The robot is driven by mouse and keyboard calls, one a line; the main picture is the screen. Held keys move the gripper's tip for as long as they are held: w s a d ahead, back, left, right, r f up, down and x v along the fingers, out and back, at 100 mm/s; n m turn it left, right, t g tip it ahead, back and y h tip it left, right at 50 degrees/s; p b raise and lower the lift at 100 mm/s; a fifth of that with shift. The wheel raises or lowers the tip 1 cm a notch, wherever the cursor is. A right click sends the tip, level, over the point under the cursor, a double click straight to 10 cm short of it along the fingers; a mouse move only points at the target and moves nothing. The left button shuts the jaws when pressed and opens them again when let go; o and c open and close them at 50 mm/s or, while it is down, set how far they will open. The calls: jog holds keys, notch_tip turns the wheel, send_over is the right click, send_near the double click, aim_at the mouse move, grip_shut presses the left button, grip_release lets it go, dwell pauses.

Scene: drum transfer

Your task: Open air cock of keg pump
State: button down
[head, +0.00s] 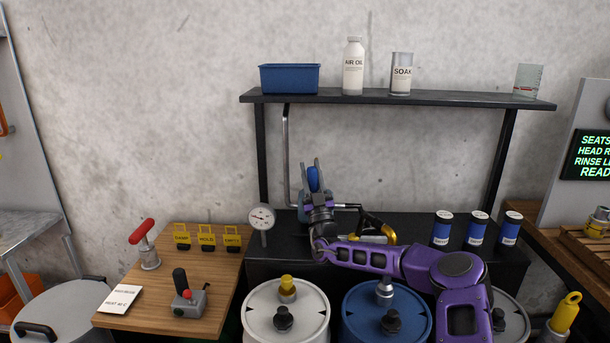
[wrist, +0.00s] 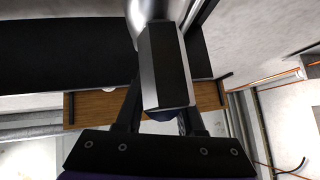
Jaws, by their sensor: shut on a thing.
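My gripper (head: 314,172) points up above the back of the black bench, in front of the wall. The pump body below is largely hidden by my wrist and purple arm. In the wrist view, a dark block with a pale edge (wrist: 166,70) lies between my gripper's fingers (wrist: 160,112). The cock's exact angle cannot be told.
A round gauge (head: 261,217) stands left of my wrist. A black shelf (head: 400,97) spans above. White (head: 262,325) and blue (head: 365,325) drums stand in front.

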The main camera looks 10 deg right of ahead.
jog(key=shift+s+d+r+m+t+h, duration=0.15)
jog(key=shift+d+m+h, duration=0.15)
jog(key=shift+m+h, duration=0.55)
jog(key=shift+w+d+f+m+t+h, duration=0.15)
jog(key=shift+d+m+h, duration=0.15)
jog(key=shift+m+h, duration=0.55)
jog(key=shift+s+r, duration=0.1)
jog(key=c, duration=0.5)
grip_release()
jog(key=v, duration=1.7)
jog(key=shift+s, duration=0.15)
